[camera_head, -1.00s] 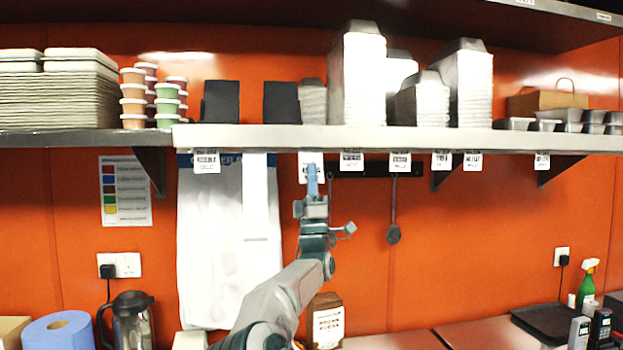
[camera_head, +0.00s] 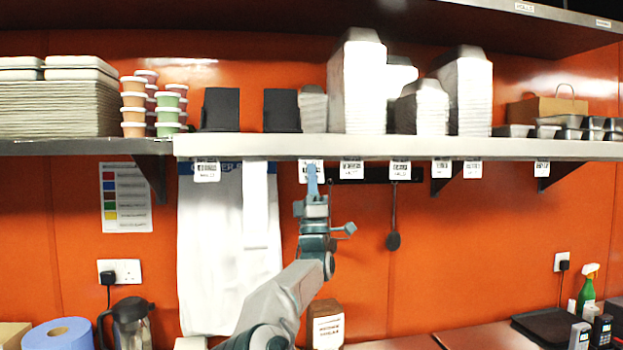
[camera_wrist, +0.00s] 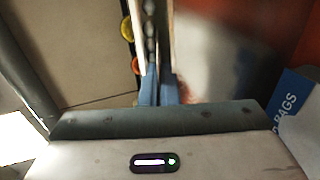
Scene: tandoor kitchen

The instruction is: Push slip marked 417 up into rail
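Several printed white slips hang along the front edge of the long shelf (camera_head: 400,147) in the head view. Their print is too blurred for me to read 417 on any of them. One slip (camera_head: 303,174) is directly behind my gripper (camera_head: 312,170) and partly hidden by its tip; I cannot tell whether they touch. The nearest slip (camera_head: 351,169) to its right is clear of the gripper. My gripper points up just below the shelf edge. Its blue fingers (camera_wrist: 159,88) lie close together in the wrist view, with nothing seen held between them.
Stacked containers (camera_head: 357,85) and tubs (camera_head: 134,105) stand on the shelves. A dark bar (camera_head: 375,173) with a hanging ladle (camera_head: 393,238) is right of the gripper. White bags (camera_head: 215,250) hang at left. Shelf brackets (camera_head: 441,178) stick out below the shelf.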

